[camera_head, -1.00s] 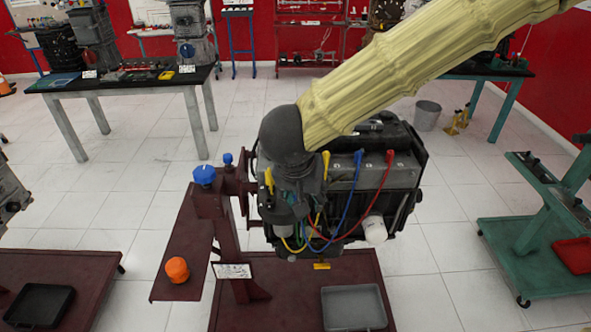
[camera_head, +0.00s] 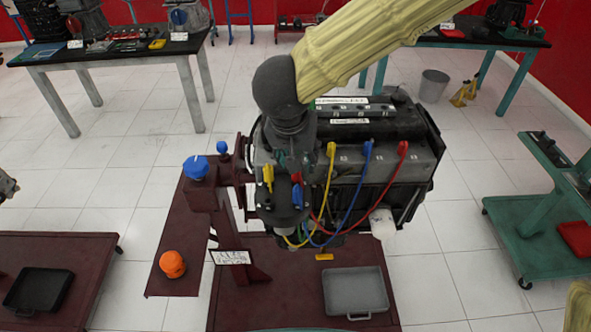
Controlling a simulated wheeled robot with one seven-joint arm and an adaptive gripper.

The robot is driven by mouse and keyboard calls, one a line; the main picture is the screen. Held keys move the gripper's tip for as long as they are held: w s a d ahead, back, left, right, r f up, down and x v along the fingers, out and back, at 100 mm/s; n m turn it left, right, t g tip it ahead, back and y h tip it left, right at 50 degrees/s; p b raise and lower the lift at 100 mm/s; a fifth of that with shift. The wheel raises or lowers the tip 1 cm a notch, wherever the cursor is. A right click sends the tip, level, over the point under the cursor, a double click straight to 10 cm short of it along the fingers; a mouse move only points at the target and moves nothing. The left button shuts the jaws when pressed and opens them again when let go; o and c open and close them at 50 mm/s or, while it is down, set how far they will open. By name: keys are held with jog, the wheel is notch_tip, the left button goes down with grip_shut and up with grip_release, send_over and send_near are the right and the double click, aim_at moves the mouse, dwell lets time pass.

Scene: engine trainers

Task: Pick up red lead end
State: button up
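An engine (camera_head: 345,165) on a stand carries yellow, blue and red leads. The red lead's far end (camera_head: 403,147) sits on the engine top at the right, beside the blue end (camera_head: 367,149) and the yellow end (camera_head: 331,149). The red lead curves down and left towards a round dark cap (camera_head: 283,210). A small red end (camera_head: 297,177) shows at that cap, near another yellow end (camera_head: 268,174) and a blue one (camera_head: 297,195). My gripper (camera_head: 293,160) points down just above these ends. Its fingers are dark and small, so their opening and any contact are unclear.
A dark red stand has a blue knob (camera_head: 195,167) and an orange knob (camera_head: 172,264) left of the engine. A grey tray (camera_head: 356,268) lies on its base. A green cart (camera_head: 515,215) stands right, a work table (camera_head: 120,58) back left. White floor between them is clear.

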aim_at(296, 175)
jog(key=shift+a+p+x, duration=0.15)
jog(key=shift+p+x, duration=0.15)
jog(key=shift+x, duration=0.85)
jog(key=shift+a+p+x, duration=0.2)
jog(key=shift+p+x, duration=0.05)
jog(key=shift+x, duration=0.9)
jog(key=shift+w+f, duration=0.25)
jog(key=shift+f, duration=0.3)
jog(key=shift+d, duration=0.1)
jog(key=c, duration=0.9)
